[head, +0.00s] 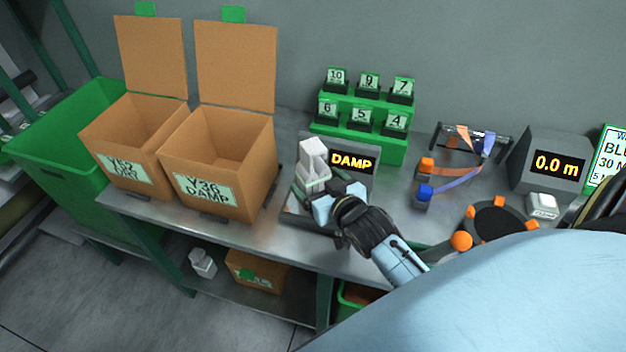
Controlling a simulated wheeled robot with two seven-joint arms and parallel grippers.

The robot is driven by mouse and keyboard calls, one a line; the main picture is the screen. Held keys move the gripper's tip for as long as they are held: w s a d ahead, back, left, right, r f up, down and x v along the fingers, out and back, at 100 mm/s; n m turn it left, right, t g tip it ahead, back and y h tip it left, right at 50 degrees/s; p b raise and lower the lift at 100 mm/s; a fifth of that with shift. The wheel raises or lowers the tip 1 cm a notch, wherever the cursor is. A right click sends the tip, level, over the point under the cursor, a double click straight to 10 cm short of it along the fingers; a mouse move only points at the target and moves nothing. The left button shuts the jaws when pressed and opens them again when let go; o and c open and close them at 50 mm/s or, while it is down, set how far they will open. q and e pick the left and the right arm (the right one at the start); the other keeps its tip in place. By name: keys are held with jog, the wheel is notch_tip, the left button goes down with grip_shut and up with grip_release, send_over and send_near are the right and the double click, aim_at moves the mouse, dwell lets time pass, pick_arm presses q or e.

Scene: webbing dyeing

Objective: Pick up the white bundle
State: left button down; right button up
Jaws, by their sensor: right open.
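A white bundle (313,157) stands on the tester at the middle of the bench, just left of the screen (351,161) that reads DAMP. My right gripper (318,184) is open at the lower part of this bundle. Its fingers and wrist hide the bundle's base and part of the tester plate (297,221). I cannot tell whether the fingers touch the bundle. Another white bundle-like piece (542,205) lies at the right of the bench, and one more (203,263) is on the lower shelf. My left gripper is not in view.
Two open cardboard boxes, Y52 DRY (125,172) and Y36 DAMP (207,191), stand left of the tester. A green rack (362,144) with numbered cards is behind. Orange and blue straps (450,170), a round orange-tabbed fixture (497,222) and a 0.0 m display (557,164) are right.

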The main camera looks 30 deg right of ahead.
aim_at(312, 179)
jog(key=x, duration=0.2)
jog(key=f+x, duration=0.1)
jog(key=shift+w+b, duration=0.25)
jog(key=shift+b, duration=0.1)
jog(key=shift+w+d+f, duration=0.1)
jog(key=shift+w+f, duration=0.1)
jog(key=shift+w, duration=0.4)
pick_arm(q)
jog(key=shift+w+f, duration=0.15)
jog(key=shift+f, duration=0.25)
pick_arm(e)
jog(key=shift+c, duration=0.4)
jog(key=c, duration=1)
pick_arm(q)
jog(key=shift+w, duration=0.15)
pick_arm(e)
jog(key=shift+r, duration=0.1)
jog(key=shift+c, duration=0.9)
